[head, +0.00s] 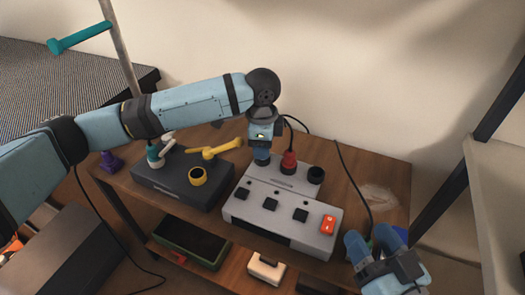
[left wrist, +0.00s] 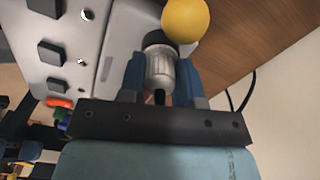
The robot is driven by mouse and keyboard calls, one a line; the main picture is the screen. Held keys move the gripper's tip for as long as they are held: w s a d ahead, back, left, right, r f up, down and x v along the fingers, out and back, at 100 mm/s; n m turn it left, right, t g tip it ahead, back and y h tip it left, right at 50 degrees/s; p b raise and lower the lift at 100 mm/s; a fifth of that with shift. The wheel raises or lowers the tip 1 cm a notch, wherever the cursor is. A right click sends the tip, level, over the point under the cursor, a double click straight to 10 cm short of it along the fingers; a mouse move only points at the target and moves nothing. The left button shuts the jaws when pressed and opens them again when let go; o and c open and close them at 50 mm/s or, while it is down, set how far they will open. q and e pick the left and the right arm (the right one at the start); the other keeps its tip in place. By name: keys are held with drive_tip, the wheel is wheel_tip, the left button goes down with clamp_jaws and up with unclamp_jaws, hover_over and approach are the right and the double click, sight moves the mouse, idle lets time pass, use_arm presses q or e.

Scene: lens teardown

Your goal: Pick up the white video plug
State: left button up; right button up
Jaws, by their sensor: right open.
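The white video plug (left wrist: 160,68) shows in the left wrist view as a pale, ribbed cylinder with a dark ring at its far end and a black end toward my palm. It stands at the grey box (head: 265,212). My left gripper (head: 262,160) points down at the back edge of the box. Its two blue fingers (left wrist: 161,78) lie close against both sides of the plug, shut on it. In the head view my left gripper hides the plug. My right gripper (head: 371,240) is open and empty at the lower right, apart from the box.
A red plug (head: 288,161) with a black cable and a black round socket (head: 316,174) are right of my left gripper. A yellow ball (left wrist: 186,19) is close beyond the plug.

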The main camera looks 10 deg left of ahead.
use_arm(q)
clamp_jaws()
drive_tip(key=shift+r, duration=0.2)
wheel_tip(320, 180, up, 10)
drive_tip(key=p, duration=0.4)
drive_tip(key=shift+f, duration=0.2)
use_arm(e)
wheel_tip(320, 180, up, 6)
drive_tip(key=t, duration=0.2)
use_arm(q)
wheel_tip(320, 180, up, 10)
drive_tip(key=p, duration=0.3)
use_arm(e)
wheel_tip(320, 180, down, 7)
drive_tip(key=d+g+h, duration=0.2)
drive_tip(key=g, duration=0.1)
drive_tip(key=shift+s+d+f+m+h, duration=0.15)
drive_tip(key=shift+d+f+m+h, duration=0.05)
drive_tip(key=shift+d+m+h, duration=0.15)
